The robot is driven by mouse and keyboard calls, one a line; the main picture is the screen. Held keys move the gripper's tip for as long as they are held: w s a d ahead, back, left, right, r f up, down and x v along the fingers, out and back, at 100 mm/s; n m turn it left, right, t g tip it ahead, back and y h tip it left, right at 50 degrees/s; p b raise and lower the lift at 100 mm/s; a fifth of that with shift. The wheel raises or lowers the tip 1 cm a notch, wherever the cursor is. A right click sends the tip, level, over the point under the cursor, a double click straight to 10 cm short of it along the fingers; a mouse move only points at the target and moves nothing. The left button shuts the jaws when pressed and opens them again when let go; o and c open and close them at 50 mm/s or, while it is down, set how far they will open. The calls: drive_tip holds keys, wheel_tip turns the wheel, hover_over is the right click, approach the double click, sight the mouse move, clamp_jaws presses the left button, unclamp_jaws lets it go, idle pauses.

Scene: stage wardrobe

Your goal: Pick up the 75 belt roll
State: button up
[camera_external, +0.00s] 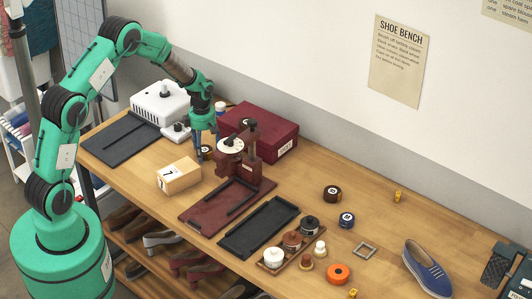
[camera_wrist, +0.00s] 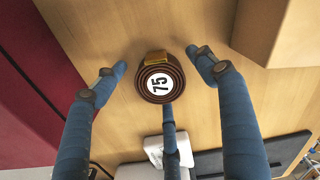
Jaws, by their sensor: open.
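The 75 belt roll (camera_wrist: 152,90) is a brown coil with a white disc reading 75 and a tan tab on its rim. It rests on the wooden bench, and in the external view it is a small dark roll (camera_external: 206,153) beneath my arm's end. My gripper (camera_wrist: 158,76), with blue fingers, is open above it. One finger is left of the roll, one right, and a third is just below it in the wrist picture. Nothing is held; I cannot tell whether any finger touches the roll. The gripper also shows in the external view (camera_external: 202,145).
A dark red box (camera_external: 276,142) stands behind the roll, and a dark red press (camera_external: 232,163) to its right. A tan box (camera_external: 179,175) stands in front. A white device (camera_external: 160,101) is to the left. Two other rolls, one brown (camera_external: 332,193), one blue (camera_external: 347,220), lie farther right.

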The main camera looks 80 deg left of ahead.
sight(205, 149)
drive_tip(key=c, duration=1.3)
drive_tip(key=shift+r, duration=0.15)
wheel_tip(205, 149, up, 10)
drive_tip(key=p, duration=0.1)
